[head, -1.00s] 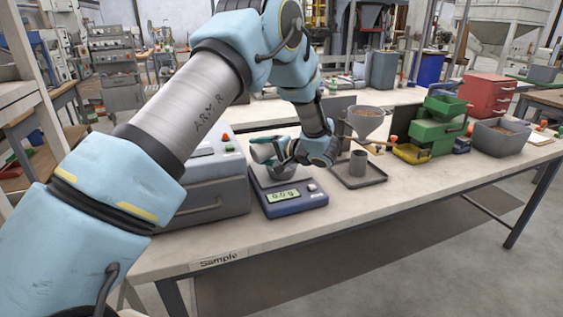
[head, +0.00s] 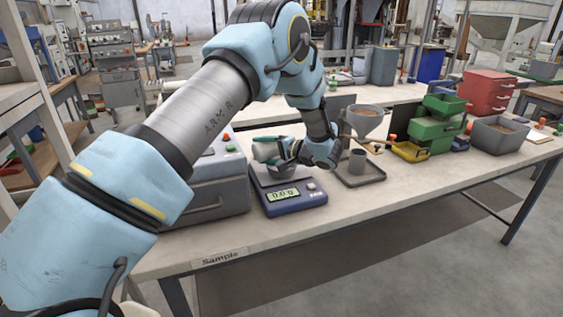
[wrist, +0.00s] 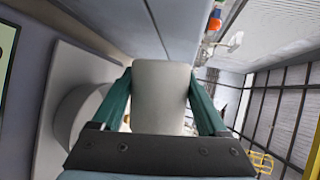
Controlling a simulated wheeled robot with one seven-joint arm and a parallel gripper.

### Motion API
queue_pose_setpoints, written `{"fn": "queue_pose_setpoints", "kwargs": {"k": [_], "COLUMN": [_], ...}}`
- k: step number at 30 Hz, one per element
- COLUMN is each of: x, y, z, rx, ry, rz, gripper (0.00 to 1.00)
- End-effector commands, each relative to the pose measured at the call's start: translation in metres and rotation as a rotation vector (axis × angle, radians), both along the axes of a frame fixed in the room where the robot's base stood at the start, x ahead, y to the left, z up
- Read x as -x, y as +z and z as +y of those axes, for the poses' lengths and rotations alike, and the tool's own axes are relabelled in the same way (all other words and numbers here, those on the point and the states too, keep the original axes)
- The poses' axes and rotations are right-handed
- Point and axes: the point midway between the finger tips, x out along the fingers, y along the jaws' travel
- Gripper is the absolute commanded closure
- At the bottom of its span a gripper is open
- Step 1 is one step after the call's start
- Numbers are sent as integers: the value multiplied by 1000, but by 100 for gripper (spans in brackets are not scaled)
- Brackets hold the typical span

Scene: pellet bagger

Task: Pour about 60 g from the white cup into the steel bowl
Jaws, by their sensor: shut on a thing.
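My gripper (head: 277,150) is shut on the white cup (head: 265,151), which is tipped well over on its side above the steel bowl (head: 281,171). In the wrist view the cup (wrist: 162,96) sits between the two green fingers (wrist: 160,78). The bowl rests on the blue scale (head: 293,201), whose display reads 0.0 g. Part of the bowl's round rim shows at the left of the wrist view (wrist: 70,112). The gripper hides part of the bowl in the head view. The cup's contents are not visible, and no stream of pellets shows.
A grey machine (head: 205,183) stands close on the left of the scale. A green machine (head: 432,131) stands farther right. The front of the table is clear.

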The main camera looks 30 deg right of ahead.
Motion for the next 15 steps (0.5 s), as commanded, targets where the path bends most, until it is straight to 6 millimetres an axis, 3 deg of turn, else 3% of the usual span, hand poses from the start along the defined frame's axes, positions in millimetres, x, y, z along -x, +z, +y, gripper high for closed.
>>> {"fn": "queue_pose_setpoints", "kwargs": {"k": [15], "x": [0], "y": [-2], "z": [-2], "rx": [-52], "ry": [0], "rz": [3], "gripper": [84]}}
